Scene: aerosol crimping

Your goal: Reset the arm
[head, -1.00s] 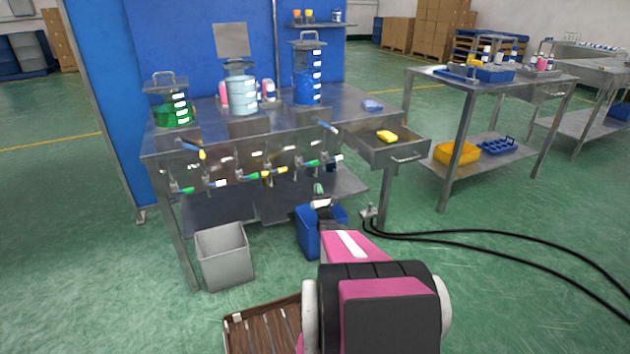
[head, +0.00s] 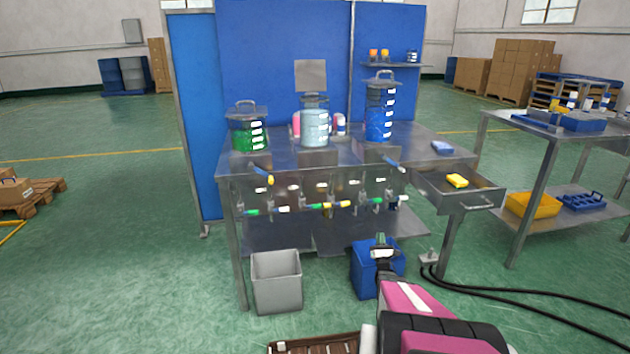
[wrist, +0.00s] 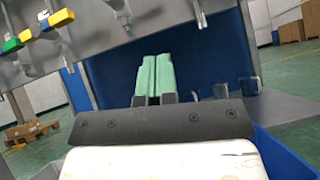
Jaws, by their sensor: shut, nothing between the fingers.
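My gripper (wrist: 153,82) shows in the wrist view with its two green fingers side by side, shut and empty. In the head view my gripper (head: 381,241) is small, in front of the steel bench (head: 340,172) and over the blue bin (head: 363,270) on the floor. My pink and black arm reaches up to it from the bottom right. A blue wall of the bin (wrist: 285,155) shows at the lower right of the wrist view. Whether the fingers touch anything is not clear.
Valves with coloured handles (head: 330,206) line the bench front, and also show in the wrist view (wrist: 45,28). A drawer (head: 465,195) with a yellow sponge (head: 457,181) stands open. A grey bin (head: 276,281) and black hoses (head: 520,285) are on the floor.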

